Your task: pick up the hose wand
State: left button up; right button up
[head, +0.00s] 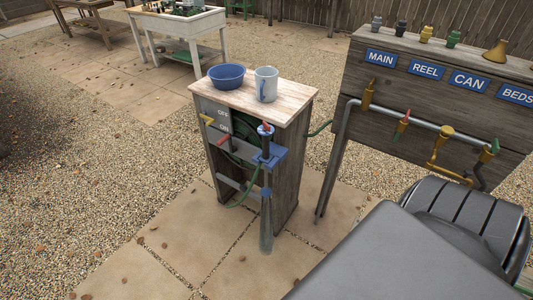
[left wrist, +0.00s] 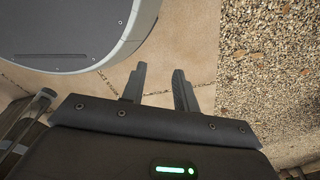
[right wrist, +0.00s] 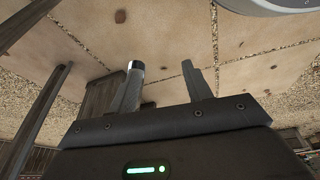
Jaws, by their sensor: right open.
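The hose wand (head: 266,220) hangs upright in a blue bracket (head: 272,156) on the front of a weathered wooden stand (head: 288,165). Its lower grey part hangs beside the stand, above the paving. In the right wrist view a grey cylinder with a pale end, apparently the wand (right wrist: 135,72), overlaps the left-hand finger. I cannot tell whether they touch. My right gripper (right wrist: 160,85) is open, with paving visible between its fingers. My left gripper (left wrist: 159,85) is open and empty over the paving. Neither gripper shows in the head view.
A blue bowl (head: 227,76) and a grey mug (head: 266,84) stand on the stand's top. A green hose (head: 238,203) loops at its front. A labelled tap panel (head: 440,85) with pipes is at right. Gravel (head: 80,190) lies open at left.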

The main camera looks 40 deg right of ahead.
jog(key=w+d+t+b, duration=0.2)
jog(key=w+b, duration=0.1)
jog(key=w, duration=0.6)
jog(key=m+t+h+b, duration=0.4)
jog(key=t+b, duration=0.8)
jog(key=b, duration=0.1)
send_near(268, 154)
jog(key=a+x, duration=0.1)
jog(key=x, duration=0.1)
pick_arm(q)
jog(key=w+d+f+t, duration=0.1)
jog(key=w+d, duration=0.1)
jog(key=w, duration=1)
jog(key=shift+f, duration=0.35)
pick_arm(e)
jog(key=shift+d+r+x, duration=0.15)
jog(key=shift+x, duration=1.4)
jog(key=shift+d+r+x, duration=0.1)
jog(key=shift+d+x, duration=0.05)
jog(key=shift+x, duration=1.4)
jog(key=x, duration=0.4)
jog(key=shift+d, duration=0.15)
jog(key=shift+w+f, duration=0.1)
jog(key=shift+w, duration=0.3)
jog(key=shift+w+d, duration=0.1)
pick_arm(q)
jog(key=shift+s+r, duration=0.1)
jog(key=shift+s, duration=0.05)
pick_arm(e)
grip_shut()
